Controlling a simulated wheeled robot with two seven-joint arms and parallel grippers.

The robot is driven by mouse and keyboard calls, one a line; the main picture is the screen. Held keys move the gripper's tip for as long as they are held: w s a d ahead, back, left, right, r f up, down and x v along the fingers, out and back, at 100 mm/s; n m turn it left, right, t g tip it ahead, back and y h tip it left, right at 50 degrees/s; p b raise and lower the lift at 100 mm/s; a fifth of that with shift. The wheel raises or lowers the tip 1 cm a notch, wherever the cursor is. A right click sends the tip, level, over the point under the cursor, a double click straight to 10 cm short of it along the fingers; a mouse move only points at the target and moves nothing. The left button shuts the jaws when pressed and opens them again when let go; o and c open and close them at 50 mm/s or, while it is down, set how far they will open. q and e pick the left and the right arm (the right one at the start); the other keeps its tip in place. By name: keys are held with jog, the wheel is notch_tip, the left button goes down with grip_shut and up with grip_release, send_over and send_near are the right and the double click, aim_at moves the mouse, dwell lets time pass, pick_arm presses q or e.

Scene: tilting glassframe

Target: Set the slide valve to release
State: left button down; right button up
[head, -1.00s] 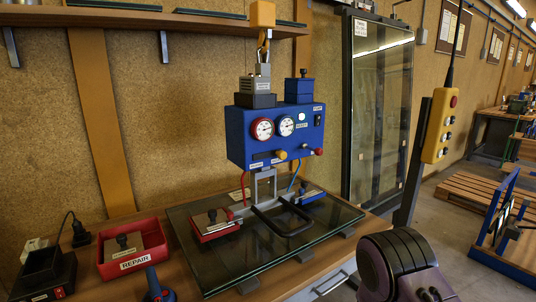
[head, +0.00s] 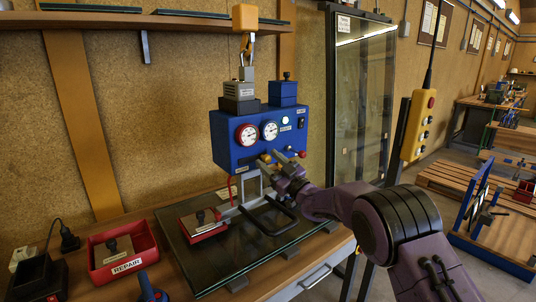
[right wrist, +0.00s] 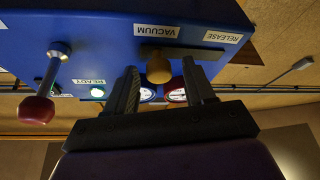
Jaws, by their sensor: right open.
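The slide valve's brass-yellow knob (right wrist: 158,68) stands out from a dark slot in the blue control box (head: 240,150). In the right wrist view, which shows the box upside down, the knob is at the VACUUM label (right wrist: 156,30) end of the slot. The RELEASE label (right wrist: 222,38) is by the other end. My right gripper (head: 273,157) is at the box's lower front, open, its fingers on either side of the knob; it also shows in the right wrist view (right wrist: 160,67). I cannot tell whether a finger touches the knob. My left gripper is out of view.
A red-knobbed lever (right wrist: 38,108) sticks out beside the valve, close to one finger. Below the box are a black handle bar (head: 268,222) and a glass pane (head: 235,262) on the bench. A red REPAIR bin (head: 125,262) stands at left.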

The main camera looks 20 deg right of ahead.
jog(key=shift+w+a+r, duration=0.2)
jog(key=shift+w, duration=0.35)
grip_shut()
jog(key=shift+s+a+f, duration=0.1)
jog(key=shift+a+f, duration=0.05)
jog(key=shift+a, duration=0.15)
jog(key=a, duration=0.2)
jog(key=s+a+b, duration=0.1)
jog(key=a, duration=0.1)
jog(key=s+a+b, duration=0.1)
jog(key=shift+s+a, duration=0.1)
jog(key=shift+a, duration=0.4)
jog(key=shift+c, duration=0.3)
grip_release()
jog(key=shift+o, duration=0.3)
jog(key=shift+a, duration=0.15)
jog(key=shift+s+d, duration=0.1)
jog(key=shift+d, duration=0.1)
jog(key=b, duration=0.4)
send_near(241, 157)
jog(key=v, duration=0.4)
jog(key=shift+s+f, duration=0.15)
jog(key=shift+s, duration=0.05)
